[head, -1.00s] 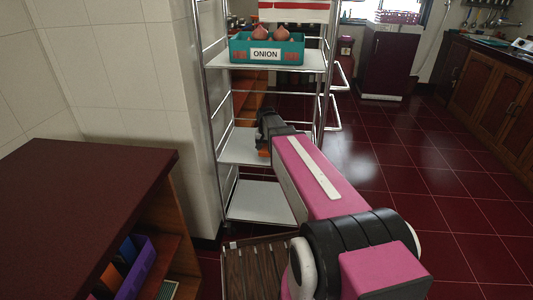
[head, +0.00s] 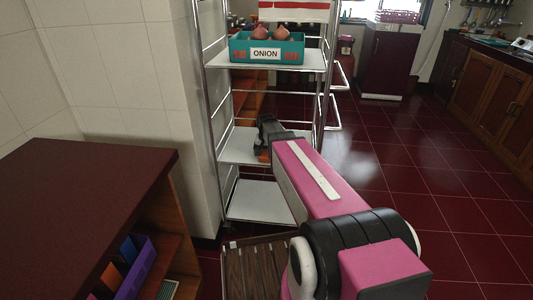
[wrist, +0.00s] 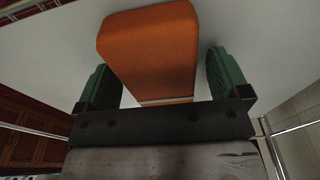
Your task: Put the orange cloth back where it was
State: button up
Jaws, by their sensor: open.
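The orange cloth (wrist: 150,50) looks like a folded block with a pale stripe at its near end. In the wrist view it lies against the white shelf surface, between the two green fingers of my gripper (wrist: 161,78). The fingers are apart, with a narrow gap visible on each side of the cloth. In the head view my gripper (head: 266,132) is over the middle white shelf (head: 240,150) of the metal rack, and only a small bit of orange (head: 263,156) shows beneath it. My arm hides most of the cloth there.
A teal onion crate (head: 267,50) stands on the shelf above my gripper. The bottom shelf (head: 258,202) looks empty. Rack posts stand close on both sides. A dark red counter (head: 80,190) is at the left, and a slatted wooden crate (head: 250,270) is below my arm.

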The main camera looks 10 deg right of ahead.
aim_at(266, 153)
jog(key=shift+r, duration=0.15)
notch_tip(266, 153, up, 12)
jog(key=s, duration=0.1)
jog(key=s+f+n, duration=0.1)
jog(key=s+f, duration=0.6)
jog(key=s, duration=0.3)
jog(key=s+f+n+g, duration=0.1)
jog(key=s+f+n, duration=0.1)
jog(key=s+f, duration=0.4)
jog(key=s, duration=0.4)
jog(key=shift+s+f+n, duration=0.15)
jog(key=shift+f+n, duration=0.15)
jog(key=shift+f, duration=0.1)
